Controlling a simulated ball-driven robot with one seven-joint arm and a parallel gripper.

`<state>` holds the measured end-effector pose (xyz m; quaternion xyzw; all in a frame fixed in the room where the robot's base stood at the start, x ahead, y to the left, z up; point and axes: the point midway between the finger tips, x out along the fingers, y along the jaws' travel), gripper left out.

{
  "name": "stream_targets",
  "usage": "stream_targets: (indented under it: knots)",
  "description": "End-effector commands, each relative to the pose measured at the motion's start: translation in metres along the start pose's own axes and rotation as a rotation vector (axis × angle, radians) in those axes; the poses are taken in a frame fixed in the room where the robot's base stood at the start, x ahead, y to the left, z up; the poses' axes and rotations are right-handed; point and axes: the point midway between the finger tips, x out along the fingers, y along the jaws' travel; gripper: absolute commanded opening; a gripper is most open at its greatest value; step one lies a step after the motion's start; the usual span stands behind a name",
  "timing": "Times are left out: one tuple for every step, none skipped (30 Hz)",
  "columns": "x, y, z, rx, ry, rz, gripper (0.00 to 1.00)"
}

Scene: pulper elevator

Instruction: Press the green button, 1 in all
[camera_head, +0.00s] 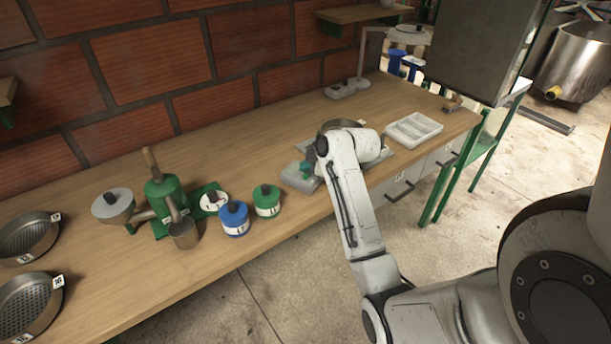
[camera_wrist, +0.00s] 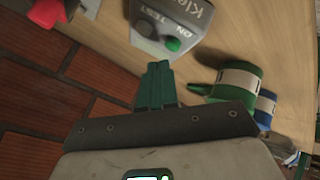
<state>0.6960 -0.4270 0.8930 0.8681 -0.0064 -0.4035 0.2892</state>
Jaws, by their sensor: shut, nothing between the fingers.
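The green button (camera_wrist: 173,44) is round and sits on the sloped face of a grey device (camera_wrist: 190,18) marked "ON" and "TEST" in the wrist view. A dark knob (camera_wrist: 144,27) is beside it on the left. My gripper (camera_wrist: 155,66) has green fingers, shut and empty, with tips just below and left of the button in the picture. They look apart from it; the exact gap cannot be told. In the head view my gripper (camera_head: 306,169) is over the grey device (camera_head: 296,182), partly hidden by my arm, and the button cannot be made out.
A green canister (camera_head: 267,203) and a blue canister (camera_head: 235,219) stand left of the device on the wooden counter (camera_head: 330,120). A green hand-cranked machine (camera_head: 165,190) is further left. A white tray (camera_head: 413,129) lies to the right. A brick wall (camera_head: 150,60) runs behind.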

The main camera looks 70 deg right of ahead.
Motion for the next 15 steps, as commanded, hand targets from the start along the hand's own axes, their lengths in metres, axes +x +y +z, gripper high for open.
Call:
stream_targets:
  knots:
    - [0.0,0.0,0.0,0.0,0.0,0.0,0.0]
    - [0.0,0.0,0.0,0.0,0.0,0.0,0.0]
    - [0.0,0.0,0.0,0.0,0.0,0.0,0.0]
    - [0.0,0.0,0.0,0.0,0.0,0.0,0.0]
    - [0.0,0.0,0.0,0.0,0.0,0.0,0.0]
    - [0.0,0.0,0.0,0.0,0.0,0.0,0.0]
    - [0.0,0.0,0.0,0.0,0.0,0.0,0.0]
    - [0.0001,-0.0001,0.0001,0.0,0.0,0.0,0.0]
    - [0.0005,-0.0004,0.0003,0.0,0.0,0.0,0.0]
    - [0.0009,-0.0007,0.0006,0.0,0.0,0.0,0.0]
    - [0.0014,-0.0011,0.0009,0.0,0.0,0.0,0.0]
    - [0.0022,-0.0019,0.0015,0.0,0.0,-0.001,0.0]
    - [0.003,-0.0024,0.0019,0.0,0.0,-0.001,0.0]
    - [0.0037,-0.003,0.0024,0.0,0.0,-0.001,0.0]
    - [0.0047,-0.0038,0.003,0.0,0.0,-0.001,0.0]
